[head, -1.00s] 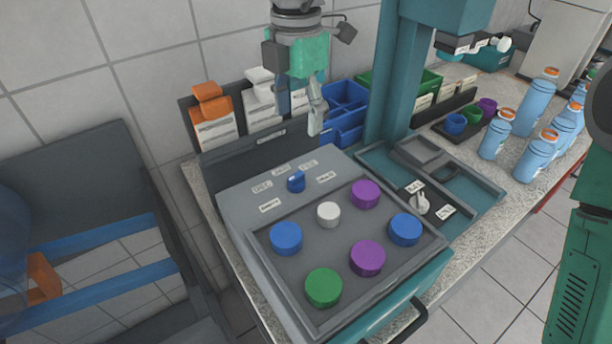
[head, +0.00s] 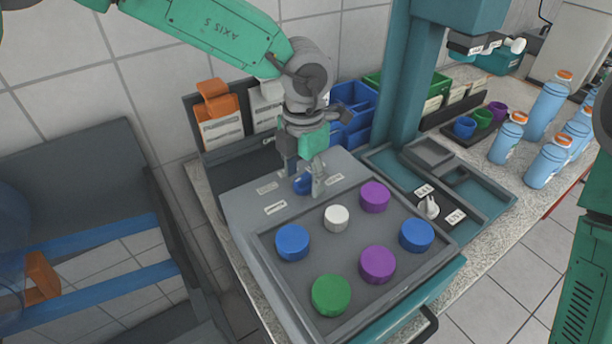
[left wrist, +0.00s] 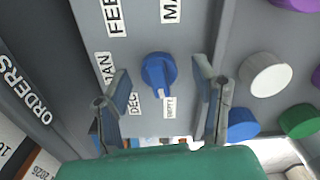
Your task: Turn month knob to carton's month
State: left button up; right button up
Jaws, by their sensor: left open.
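The blue month knob (head: 302,184) sits on the sloped grey panel (head: 240,205), with small white labels around it. In the left wrist view the knob (left wrist: 158,72) is close, with labels reading FEB, JAN and DEC, one starting MA, and a small one I cannot read surely. My left gripper (head: 305,172) is over the knob. In the left wrist view its open fingers (left wrist: 161,78) stand on either side of the knob, with gaps visible. No carton can be made out for certain. My right gripper is not in view.
Several coloured round caps, including a green one (head: 331,294) and a white one (head: 336,218), are on the panel tray close to the knob. An order rack with an orange-clipped card (head: 220,125) stands behind. A teal column (head: 405,90) and blue bottles (head: 546,160) are to the right.

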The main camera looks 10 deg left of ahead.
pick_arm(q)
jog(key=shift+a+f, duration=0.25)
jog(key=shift+a, duration=0.25)
jog(key=shift+d, duration=0.4)
jog(key=c, duration=1.1)
jog(key=shift+d+r, duration=0.1)
jog(key=shift+d, duration=0.05)
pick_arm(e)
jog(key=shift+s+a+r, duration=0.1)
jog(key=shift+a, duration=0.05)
